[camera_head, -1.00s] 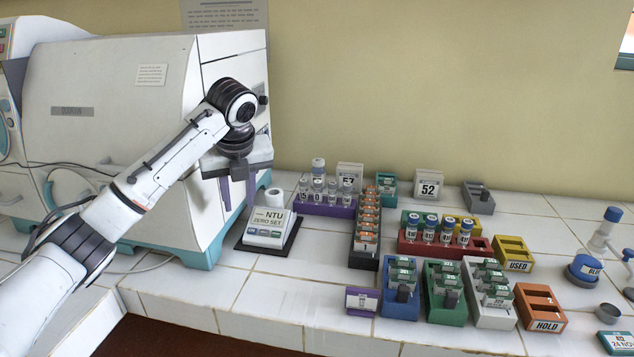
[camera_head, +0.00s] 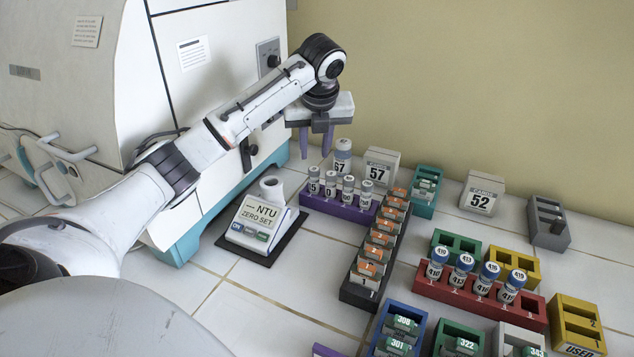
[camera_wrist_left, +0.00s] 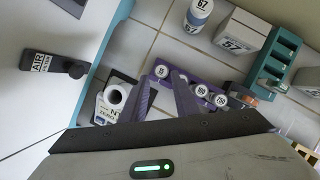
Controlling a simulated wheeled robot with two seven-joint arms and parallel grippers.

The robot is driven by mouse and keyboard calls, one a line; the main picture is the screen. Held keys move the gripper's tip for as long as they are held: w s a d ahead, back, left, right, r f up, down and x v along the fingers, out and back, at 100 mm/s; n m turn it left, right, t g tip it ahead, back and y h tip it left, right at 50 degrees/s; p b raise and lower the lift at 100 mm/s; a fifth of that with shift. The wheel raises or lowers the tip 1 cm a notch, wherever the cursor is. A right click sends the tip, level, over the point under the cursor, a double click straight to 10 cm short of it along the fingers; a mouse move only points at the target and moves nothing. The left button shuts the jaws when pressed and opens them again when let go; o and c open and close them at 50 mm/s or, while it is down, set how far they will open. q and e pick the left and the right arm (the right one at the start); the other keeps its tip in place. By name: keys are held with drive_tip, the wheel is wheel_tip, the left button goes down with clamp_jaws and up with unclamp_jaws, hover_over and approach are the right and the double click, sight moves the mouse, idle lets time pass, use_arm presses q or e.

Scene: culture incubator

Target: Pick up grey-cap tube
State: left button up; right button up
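Several small tubes with pale grey-white caps (camera_head: 331,176) stand upright in a purple rack (camera_head: 343,212). Their labels face the front, and I cannot tell which single one is the grey-cap tube. In the left wrist view their caps show from above (camera_wrist_left: 162,71). My left gripper (camera_head: 315,150) points down above and behind the left part of this rack. Its two fingers are apart with nothing between them, and they overlap the purple rack in the left wrist view (camera_wrist_left: 163,88). My right gripper is out of view.
A larger bottle marked 67 (camera_head: 343,157) and a white block marked 57 (camera_head: 382,166) stand close behind the rack. The NTU meter (camera_head: 259,224) is left of it; a black rack of orange-labelled items (camera_head: 356,292) is right.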

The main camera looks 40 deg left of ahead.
sight(314, 168)
use_arm(q)
drive_tip(key=shift+d+x, duration=0.2)
drive_tip(key=shift+x, duration=2.95)
clamp_jaws()
